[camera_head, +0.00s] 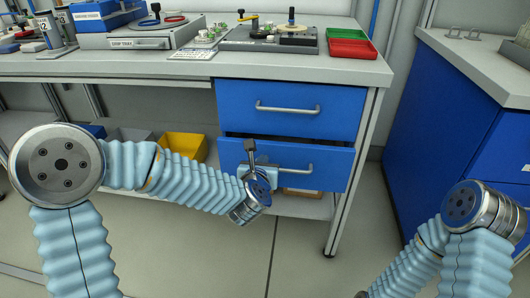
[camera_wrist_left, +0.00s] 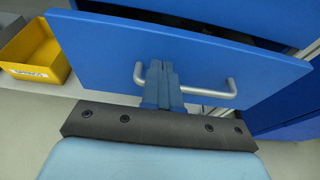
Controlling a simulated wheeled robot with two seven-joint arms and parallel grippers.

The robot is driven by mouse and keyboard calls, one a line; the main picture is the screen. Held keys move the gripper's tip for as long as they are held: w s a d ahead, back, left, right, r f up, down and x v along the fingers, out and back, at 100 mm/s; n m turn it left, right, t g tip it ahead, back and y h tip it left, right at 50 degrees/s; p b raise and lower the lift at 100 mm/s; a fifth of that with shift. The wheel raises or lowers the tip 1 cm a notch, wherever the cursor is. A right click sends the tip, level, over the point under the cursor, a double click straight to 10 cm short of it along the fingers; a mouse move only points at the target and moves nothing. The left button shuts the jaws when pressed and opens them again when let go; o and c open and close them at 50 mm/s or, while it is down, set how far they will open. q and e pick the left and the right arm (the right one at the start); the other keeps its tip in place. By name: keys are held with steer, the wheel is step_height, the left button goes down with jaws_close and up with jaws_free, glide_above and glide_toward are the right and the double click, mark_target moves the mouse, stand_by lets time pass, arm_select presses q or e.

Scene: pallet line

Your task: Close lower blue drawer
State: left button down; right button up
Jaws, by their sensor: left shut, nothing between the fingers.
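The lower blue drawer (camera_head: 328,162) is part way out under the bench, with a dark gap above its front. Its front (camera_wrist_left: 95,45) fills much of the left wrist view. Its silver handle (camera_head: 308,169) also shows in the wrist view (camera_wrist_left: 215,91). My left gripper (camera_head: 273,163) is at the drawer front, by the left part of the handle. In the wrist view its fingers (camera_wrist_left: 162,84) are together and empty, overlapping the handle; I cannot tell whether they touch the front. My right arm is at the lower right, its fingers out of sight.
The upper blue drawer (camera_head: 240,100) above looks shut. A yellow bin (camera_head: 182,147) and a grey bin (camera_head: 130,136) stand on the low shelf to the left. A blue cabinet (camera_head: 430,130) stands to the right. The floor before the drawers is free.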

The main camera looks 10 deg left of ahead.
mark_target(266, 144)
arm_select(q)
steer(key=shift+w+p, duration=0.3)
steer(key=shift+w, duration=1.45)
steer(key=w+b, duration=0.1)
steer(key=w, duration=0.3)
steer(key=shift+w, duration=0.35)
steer(key=shift+a+r, duration=0.1)
steer(key=shift+r, duration=0.2)
